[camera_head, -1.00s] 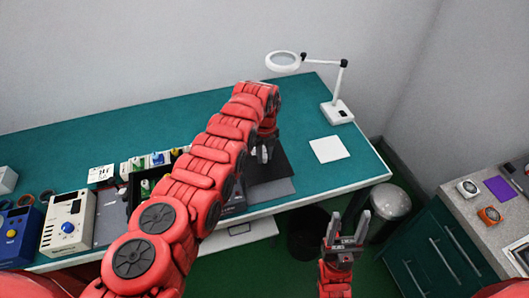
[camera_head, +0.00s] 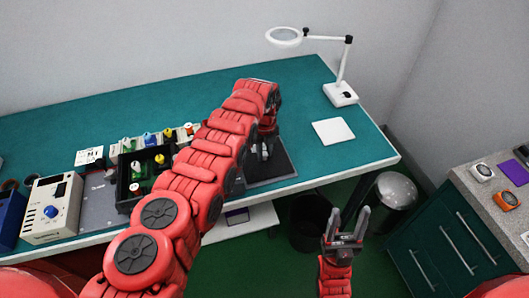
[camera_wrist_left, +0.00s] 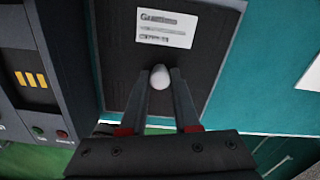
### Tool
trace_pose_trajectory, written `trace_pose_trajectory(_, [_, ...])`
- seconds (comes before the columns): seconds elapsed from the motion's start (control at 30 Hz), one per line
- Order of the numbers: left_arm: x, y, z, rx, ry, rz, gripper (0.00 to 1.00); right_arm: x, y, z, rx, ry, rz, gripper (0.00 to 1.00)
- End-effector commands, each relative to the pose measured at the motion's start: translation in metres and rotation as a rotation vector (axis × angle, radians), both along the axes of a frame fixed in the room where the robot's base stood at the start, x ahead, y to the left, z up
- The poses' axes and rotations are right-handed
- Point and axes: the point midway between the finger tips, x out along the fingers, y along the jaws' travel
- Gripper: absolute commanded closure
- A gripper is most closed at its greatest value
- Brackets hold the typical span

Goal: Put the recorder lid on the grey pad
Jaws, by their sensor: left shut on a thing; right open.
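The recorder lid (camera_head: 283,168) is a flat dark plate near the front edge of the green bench. In the left wrist view the lid (camera_wrist_left: 118,65) has a white printed label and a pale round knob (camera_wrist_left: 160,78). My left gripper (camera_wrist_left: 160,80) is shut on that knob; in the head view it (camera_head: 265,150) is over the lid, partly behind my arm. I cannot make out the grey pad now; whether the lid touches the surface below is unclear. My right gripper (camera_head: 347,222) is open and empty, off the bench's front edge.
A dark device with a yellow display (camera_wrist_left: 30,80) stands close to the lid's left. A white square (camera_head: 333,131) and a magnifier lamp (camera_head: 341,94) are to the right. A black box (camera_head: 125,185) with coloured pieces is left. A bin (camera_head: 395,191) stands beyond the bench.

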Motion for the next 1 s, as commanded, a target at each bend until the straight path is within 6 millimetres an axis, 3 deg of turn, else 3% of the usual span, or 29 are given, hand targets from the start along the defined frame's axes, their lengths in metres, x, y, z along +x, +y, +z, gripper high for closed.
trace_pose_trajectory(0.97, [0.0004,0.0006,-0.0031,0.001,-0.001,0.001,1.0,0.0,0.0001,-0.0071,0.0,0.0,0.0,0.43])
trace_pose_trajectory(1.0, [0.0005,0.0005,-0.0031,0.001,-0.001,0.001,0.67,0.0,0.0001,-0.0071,0.0,0.0,0.0,0.43])
